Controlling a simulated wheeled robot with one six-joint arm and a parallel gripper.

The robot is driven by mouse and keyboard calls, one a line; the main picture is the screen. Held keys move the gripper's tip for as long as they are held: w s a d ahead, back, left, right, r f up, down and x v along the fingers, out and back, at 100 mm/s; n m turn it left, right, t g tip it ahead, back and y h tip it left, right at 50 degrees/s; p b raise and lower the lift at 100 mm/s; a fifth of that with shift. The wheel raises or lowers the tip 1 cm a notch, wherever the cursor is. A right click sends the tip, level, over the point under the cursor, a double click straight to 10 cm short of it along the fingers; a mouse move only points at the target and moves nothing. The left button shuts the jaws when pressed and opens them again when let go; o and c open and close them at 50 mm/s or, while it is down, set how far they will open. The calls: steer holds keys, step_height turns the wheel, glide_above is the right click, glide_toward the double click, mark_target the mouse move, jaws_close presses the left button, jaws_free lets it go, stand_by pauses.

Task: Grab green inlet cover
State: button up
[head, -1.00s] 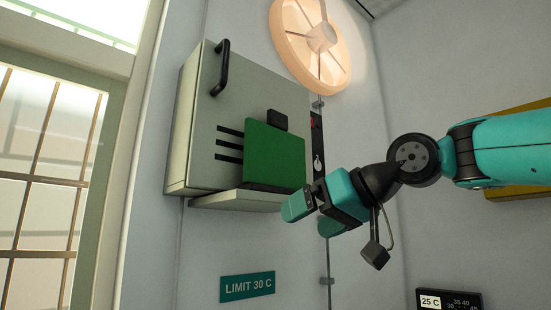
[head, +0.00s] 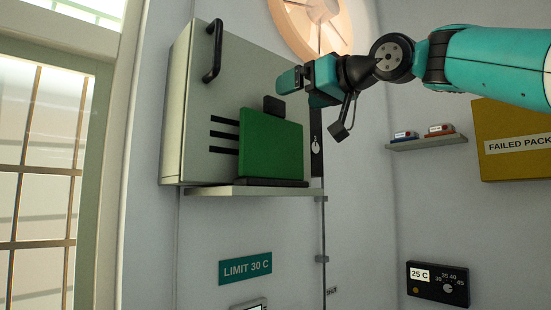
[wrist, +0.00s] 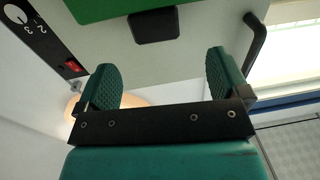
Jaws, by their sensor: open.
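The green inlet cover (head: 271,144) is a flat green panel with a dark block-shaped grip (head: 274,105) at its top edge. It stands upright on a shelf against the front of a pale cabinet, beside dark vent slots. My gripper (head: 291,80) is above the cover's top right in the head view, apart from it. In the wrist view my gripper (wrist: 160,85) has its two teal fingers spread and empty. The dark grip (wrist: 154,25) and the cover's green edge (wrist: 120,8) show beyond the fingers there, near the top.
The pale cabinet (head: 250,80) has a black bar handle (head: 213,52) at upper left. The narrow shelf (head: 250,191) is under the cover. A switch panel (wrist: 42,38) with a dial and red switch is beside the cabinet.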

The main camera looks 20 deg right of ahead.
mark_target(278, 102)
steer(key=p+x, duration=0.1)
steer(key=x, duration=0.2)
steer(key=shift+r, duration=0.1)
steer(key=p+x, duration=0.2)
steer(key=x, duration=0.1)
steer(key=p+x, duration=0.2)
steer(key=shift+w+d+r, duration=0.1)
steer(key=shift+d, duration=0.15)
steer(key=shift+w+a, duration=0.1)
steer(key=shift+w, duration=0.1)
steer(key=c, duration=1.6)
